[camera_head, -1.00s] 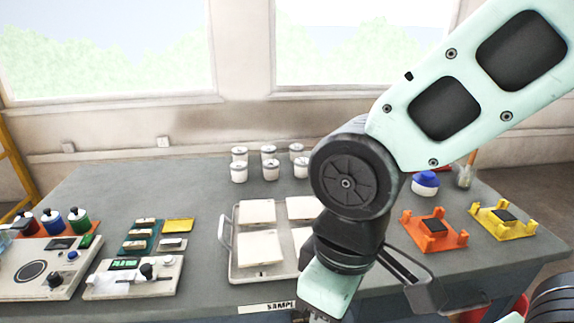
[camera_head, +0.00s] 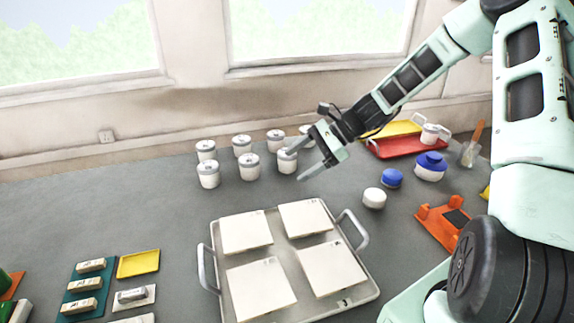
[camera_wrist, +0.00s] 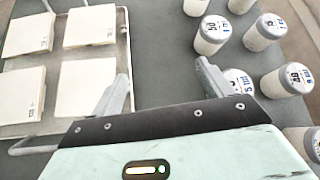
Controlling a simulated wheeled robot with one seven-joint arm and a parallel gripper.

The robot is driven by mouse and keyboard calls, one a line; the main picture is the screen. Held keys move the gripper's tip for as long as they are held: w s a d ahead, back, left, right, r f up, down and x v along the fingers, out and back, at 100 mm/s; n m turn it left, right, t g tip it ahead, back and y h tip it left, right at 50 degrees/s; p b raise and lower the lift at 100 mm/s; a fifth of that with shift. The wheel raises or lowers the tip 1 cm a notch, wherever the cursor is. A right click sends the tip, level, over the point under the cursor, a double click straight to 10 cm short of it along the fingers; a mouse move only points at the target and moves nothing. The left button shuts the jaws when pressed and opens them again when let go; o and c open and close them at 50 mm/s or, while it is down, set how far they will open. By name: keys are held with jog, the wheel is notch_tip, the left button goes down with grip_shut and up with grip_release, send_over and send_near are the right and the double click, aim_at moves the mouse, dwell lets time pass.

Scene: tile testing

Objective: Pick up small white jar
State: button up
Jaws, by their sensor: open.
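Several white jars with grey lids stand in two rows at the back of the table, such as this one (camera_head: 250,166). My gripper (camera_head: 294,165) is open and empty, tilted down beside the right end of the front row, near a jar (camera_head: 286,161). In the wrist view, bare grey table shows between the fingers of my gripper (camera_wrist: 163,72). A numbered jar (camera_wrist: 238,84) there is partly hidden by the right finger, on its outer side. A lower, plain white round jar (camera_head: 374,198) stands apart, right of the tray.
A metal tray (camera_head: 207,236) with white tiles stands in front of the jars. Blue-lidded containers (camera_head: 430,167), a red tray (camera_head: 405,147) and an orange fixture (camera_head: 437,225) are at the right. Sample holders (camera_head: 90,285) lie front left. Table left of the jars is clear.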

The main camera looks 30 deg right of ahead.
aim_at(283, 159)
jog(key=w+d+m+t, duration=0.1)
jog(key=d+m, duration=0.1)
jog(key=d, duration=0.2)
jog(key=d+m+t, duration=0.2)
jog(key=d, duration=0.3)
jog(key=w+d+f+m+t, duration=0.1)
jog(key=d+m+t, duration=0.1)
jog(key=d, duration=0.2)
jog(key=shift+w+d+m, duration=0.2)
jog(key=shift+w+m, duration=0.15)
jog(key=shift+m, duration=0.05)
jog(key=shift+w+d+t, duration=0.1)
jog(key=shift+w+t, duration=0.1)
jog(key=shift+t, duration=0.1)
jog(key=x, duration=1.1)
jog(key=shift+f, duration=0.2)
jog(key=x, duration=0.1)
jog(key=p+x, duration=0.1)
jog(key=x, duration=0.2)
jog(key=shift+s+a, duration=0.1)
jog(key=shift+a, duration=0.45)
jog(key=shift+w+a+f, duration=0.25)
jog(key=shift+w, duration=0.05)
jog(key=c, duration=1.1)
